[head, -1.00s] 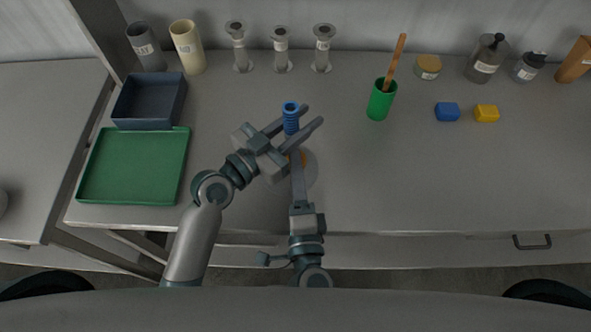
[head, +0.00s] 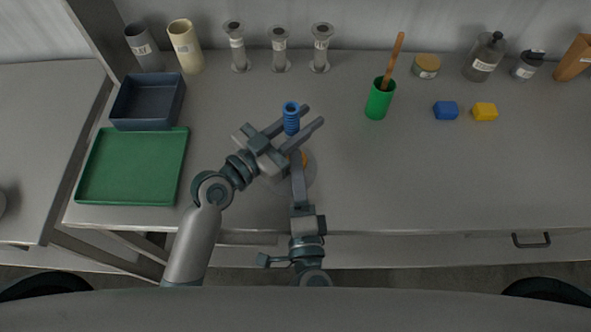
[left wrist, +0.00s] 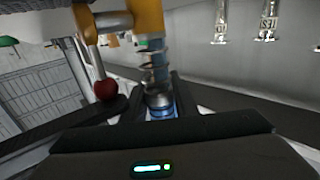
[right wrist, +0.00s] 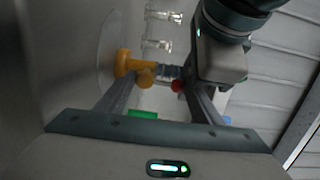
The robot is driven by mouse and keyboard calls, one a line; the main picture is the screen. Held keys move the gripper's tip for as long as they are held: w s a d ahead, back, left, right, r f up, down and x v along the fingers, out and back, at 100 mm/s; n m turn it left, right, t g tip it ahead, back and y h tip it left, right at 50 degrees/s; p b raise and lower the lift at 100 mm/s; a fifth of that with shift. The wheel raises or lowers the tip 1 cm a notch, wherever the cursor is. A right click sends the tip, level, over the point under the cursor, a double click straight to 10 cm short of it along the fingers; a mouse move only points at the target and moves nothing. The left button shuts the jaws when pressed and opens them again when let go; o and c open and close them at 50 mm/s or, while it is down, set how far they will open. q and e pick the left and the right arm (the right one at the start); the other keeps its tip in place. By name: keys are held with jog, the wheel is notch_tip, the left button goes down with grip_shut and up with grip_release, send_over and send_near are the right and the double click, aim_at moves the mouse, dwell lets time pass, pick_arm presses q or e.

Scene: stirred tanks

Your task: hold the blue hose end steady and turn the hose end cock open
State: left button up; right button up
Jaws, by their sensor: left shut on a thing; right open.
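The blue hose end (head: 291,120) stands upright above the worktop in the head view, beside my left gripper's fingers. My left gripper (head: 314,115) is shut on it; the left wrist view shows blue (left wrist: 162,112) between the fingers. The orange cock (right wrist: 125,63) is seen side-on in the right wrist view, with a red knob (right wrist: 178,86) near it. The red knob also shows large in the left wrist view (left wrist: 106,90). My right gripper (head: 297,156) is open, its fingers on either side of the cock's picture area; contact cannot be told.
A grey round disc (head: 311,172) lies under the grippers. A green tray (head: 135,190) and a dark blue bin (head: 150,123) stand left. A green cup (head: 379,103) with a wooden stick and blue (head: 446,111) and yellow (head: 485,112) blocks stand right. The worktop's front right is clear.

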jog(key=s, duration=0.6)
jog(key=shift+s, duration=0.25)
jog(key=shift+s+d, duration=0.35)
jog(key=shift+s, duration=0.25)
jog(key=c, duration=1.1)
jog(key=m, duration=0.5)
jog(key=shift+s+d+r, duration=0.15)
jog(key=shift+s+r, duration=0.1)
jog(key=m, duration=0.4)
jog(key=shift+s+r, duration=0.25)
jog(key=m, duration=0.4)
jog(key=shift+s+d+r+m, duration=0.15)
jog(key=shift+s+r+m, duration=0.1)
jog(key=shift+m, duration=0.15)
jog(key=m, duration=0.4)
jog(key=shift+s+d+r, duration=0.1)
jog(key=shift+s+r, duration=0.15)
